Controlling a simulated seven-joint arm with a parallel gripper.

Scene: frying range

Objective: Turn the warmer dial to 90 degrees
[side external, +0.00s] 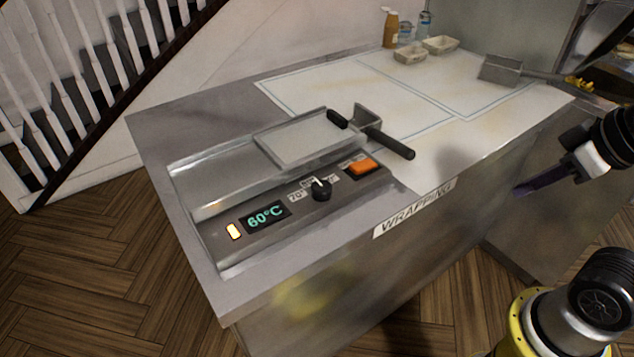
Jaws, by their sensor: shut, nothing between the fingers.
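The warmer dial (321,193) is a small black knob on the grey control panel of the warmer. Its white pointer points up and slightly left, toward the middle label. A "70°" label (297,195) is on its left; the labels above and right are too small or covered to read surely. My gripper (525,190) is at the right, off the counter's front side and well apart from the dial. Its dark fingers look closed, with nothing held.
A lit indicator (234,231) and an orange switch (361,167) flank the display and dial. A black-handled scoop (385,140) lies behind the switch, beside the metal lid (300,138). A spatula (500,69), trays (440,45) and bottles (391,28) stand farther back. Space before the dial is clear.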

